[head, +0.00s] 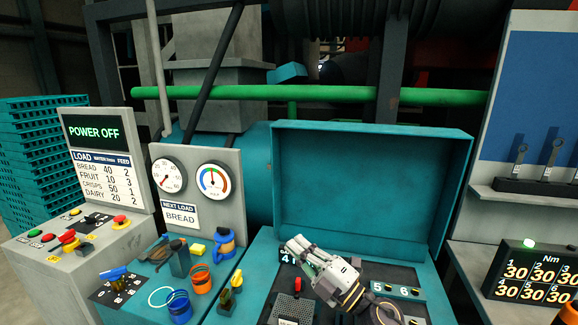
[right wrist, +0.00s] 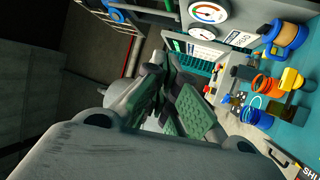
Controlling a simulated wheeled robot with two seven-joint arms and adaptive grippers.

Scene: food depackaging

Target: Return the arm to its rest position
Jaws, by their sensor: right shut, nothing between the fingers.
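My right gripper (head: 300,247) is in the head view, over the panel inside the open teal box (head: 372,190), with its arm coming from the lower right. Its fingers are shut with nothing between them. In the right wrist view the green-padded fingers (right wrist: 172,100) are together, pointing toward the gauges and the teal bench. The gripper hides part of the panel near the label 4; the labels 5 and 6 show to its right. My left gripper is in neither view.
A control desk (head: 92,250) with a POWER OFF screen (head: 93,131) stands at the left. Blue and orange spools (head: 201,279), a yellow-handled valve (head: 231,286) and gauges (head: 213,181) are left of the gripper. A torque display (head: 530,273) stands at the right. A green pipe (head: 330,93) crosses behind.

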